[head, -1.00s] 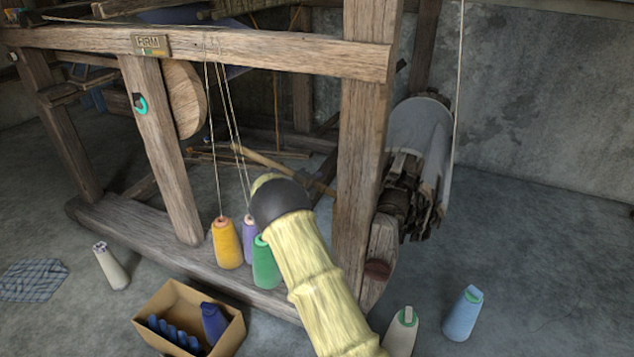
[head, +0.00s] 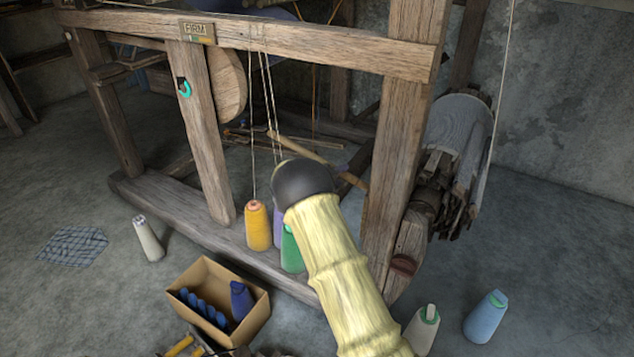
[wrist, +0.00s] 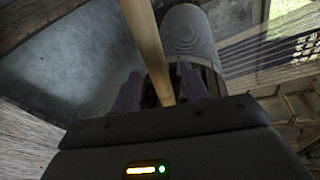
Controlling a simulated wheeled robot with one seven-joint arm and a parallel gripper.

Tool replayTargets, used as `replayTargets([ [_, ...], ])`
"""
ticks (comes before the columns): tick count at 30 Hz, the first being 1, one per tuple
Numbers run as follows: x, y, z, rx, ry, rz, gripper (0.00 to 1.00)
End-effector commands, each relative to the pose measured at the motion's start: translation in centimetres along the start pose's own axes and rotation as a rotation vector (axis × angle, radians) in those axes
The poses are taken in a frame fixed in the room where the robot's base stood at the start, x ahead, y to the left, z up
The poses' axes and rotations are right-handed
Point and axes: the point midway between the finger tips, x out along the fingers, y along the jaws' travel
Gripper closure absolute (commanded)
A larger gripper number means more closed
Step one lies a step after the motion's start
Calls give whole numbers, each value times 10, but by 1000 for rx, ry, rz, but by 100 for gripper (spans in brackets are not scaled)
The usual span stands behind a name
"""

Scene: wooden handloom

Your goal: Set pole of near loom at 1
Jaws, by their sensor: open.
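The near loom (head: 300,45) is a big weathered wooden frame. A light wooden pole (head: 310,155) slants inside it, behind the front beam and left of the thick right post. In the wrist view the pole (wrist: 147,40) runs down between the two fingers of my gripper (wrist: 160,88). The fingers are apart, one on each side of it; I cannot tell whether either touches it. In the head view my arm hides the fingers. A small plate reading FIRM (head: 197,32) with a coloured strip is on the top beam. I see no mark 1.
Orange (head: 258,228) and green (head: 291,250) thread cones stand by the lower beam, threads rising from them. A cardboard box (head: 250,318) holds blue spools. A white cone (head: 149,240) and a blue cone (head: 486,318) stand on the floor. A round drum (head: 455,135) is right of the post.

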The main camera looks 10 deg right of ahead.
Motion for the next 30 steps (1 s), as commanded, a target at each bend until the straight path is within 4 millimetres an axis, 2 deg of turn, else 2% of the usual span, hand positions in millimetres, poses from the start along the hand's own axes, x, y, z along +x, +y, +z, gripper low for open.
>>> replayTargets([
  [3,-27,-5,2,-2,-1,1,55],
  [16,-108,-4,0,-1,0,-1,55],
  [21,-121,-2,0,0,1,-2,55],
  [30,-122,-1,0,1,1,-2,55],
])
